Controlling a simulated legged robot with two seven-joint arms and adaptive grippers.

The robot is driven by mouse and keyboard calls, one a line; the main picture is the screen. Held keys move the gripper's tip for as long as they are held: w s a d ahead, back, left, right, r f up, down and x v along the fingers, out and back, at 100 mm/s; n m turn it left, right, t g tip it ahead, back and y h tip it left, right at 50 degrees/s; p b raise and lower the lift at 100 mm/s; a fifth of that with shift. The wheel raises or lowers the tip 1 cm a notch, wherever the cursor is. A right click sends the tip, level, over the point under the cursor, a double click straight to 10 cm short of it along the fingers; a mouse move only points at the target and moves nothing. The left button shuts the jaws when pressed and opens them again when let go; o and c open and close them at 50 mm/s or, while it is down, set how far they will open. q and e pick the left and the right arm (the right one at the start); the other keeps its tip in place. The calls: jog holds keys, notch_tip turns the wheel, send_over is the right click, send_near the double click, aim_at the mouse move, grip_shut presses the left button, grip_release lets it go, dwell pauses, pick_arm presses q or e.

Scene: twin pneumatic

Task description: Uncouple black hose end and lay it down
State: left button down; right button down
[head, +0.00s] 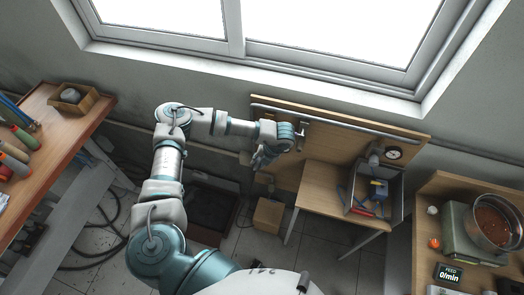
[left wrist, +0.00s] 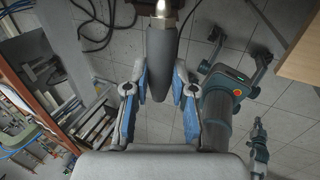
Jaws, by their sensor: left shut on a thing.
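My left gripper (head: 261,160) hangs in front of the left part of the wooden wall board (head: 340,150), below a grey pipe. In the left wrist view my left gripper (left wrist: 159,82) has its blue-padded fingers on both sides of a dark tapered hose end (left wrist: 160,50) and is shut on it. A metal fitting (left wrist: 163,9) shows at the top of the hose end. Whether the fitting is still joined to anything is out of frame. In the head view the hose end is too small to make out. My right gripper cannot be made out.
A wooden table (head: 322,180) with a grey bin (head: 372,188) of tools stands right of the arm. A cardboard box (head: 268,215) is on the floor. A workbench (head: 60,150) stands left, and a bench with a feeder bowl (head: 496,222) right. Dark hose (head: 105,240) lies on the floor.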

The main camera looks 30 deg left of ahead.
aim_at(255, 171)
pick_arm(q)
jog(key=shift+s+d+p, duration=0.25)
jog(key=shift+s, duration=0.65)
jog(key=shift+s+d+p, duration=0.2)
jog(key=shift+s, duration=0.7)
jog(key=w+d+r+n+h, duration=0.2)
jog(key=n+h, duration=0.1)
jog(key=n, duration=0.8)
jog(key=w+d+r+n+h+b, duration=0.1)
jog(key=d+r+n+h, duration=0.1)
jog(key=n, duration=0.9)
jog(key=w+d+r+n+t+h, duration=0.1)
jog(key=w+d+r+n+h, duration=0.1)
jog(key=n, duration=0.9)
jog(key=shift+w+d+r+h+b, duration=0.3)
jog(key=shift+d+r+h+b, duration=0.1)
jog(key=shift+d+h, duration=0.55)
